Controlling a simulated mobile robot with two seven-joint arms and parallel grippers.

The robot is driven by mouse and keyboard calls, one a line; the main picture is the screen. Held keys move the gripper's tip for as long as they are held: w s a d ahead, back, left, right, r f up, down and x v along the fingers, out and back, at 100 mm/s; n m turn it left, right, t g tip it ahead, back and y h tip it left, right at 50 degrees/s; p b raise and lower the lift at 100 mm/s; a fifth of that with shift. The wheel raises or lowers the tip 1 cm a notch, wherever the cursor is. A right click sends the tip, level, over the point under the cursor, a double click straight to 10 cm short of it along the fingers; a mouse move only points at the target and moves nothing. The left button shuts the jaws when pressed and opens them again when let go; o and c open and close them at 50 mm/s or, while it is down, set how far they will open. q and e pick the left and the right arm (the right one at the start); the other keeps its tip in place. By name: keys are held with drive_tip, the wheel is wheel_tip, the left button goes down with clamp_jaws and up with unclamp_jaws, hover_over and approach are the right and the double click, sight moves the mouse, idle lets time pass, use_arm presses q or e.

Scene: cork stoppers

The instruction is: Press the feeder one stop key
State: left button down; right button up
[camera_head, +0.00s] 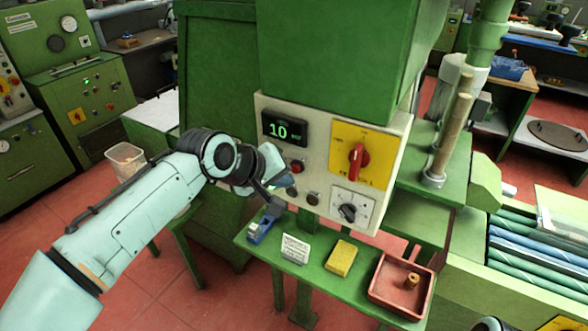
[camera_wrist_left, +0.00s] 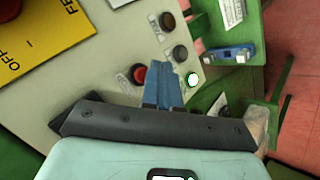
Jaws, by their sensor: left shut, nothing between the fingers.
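I cannot tell by label which is the feeder one stop key. My left gripper (camera_head: 288,181) is shut and empty, its blue fingers (camera_wrist_left: 165,80) in front of the buttons. Contact cannot be told.
The panel also carries a display (camera_head: 284,129) reading 10, a yellow plate with a red rotary handle (camera_head: 357,160) and a black knob (camera_head: 348,212). Below, a green shelf holds a blue tool (camera_head: 262,229), a card (camera_head: 295,248), a yellow block (camera_head: 341,258) and a red tray (camera_head: 375,292).

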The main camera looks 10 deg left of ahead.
use_arm(q)
drive_tip(key=shift+w, duration=0.1)
drive_tip(key=shift+w+d, duration=0.15)
drive_tip(key=shift+w, duration=0.25)
drive_tip(key=shift+w+d+p, duration=0.15)
drive_tip(key=shift+w+p, duration=0.2)
drive_tip(key=shift+p, duration=0.2)
idle(0.4)
drive_tip(key=shift+s, duration=0.2)
drive_tip(key=shift+s+a+b, duration=0.3)
drive_tip(key=shift+s+b, duration=0.1)
drive_tip(key=shift+s, duration=0.3)
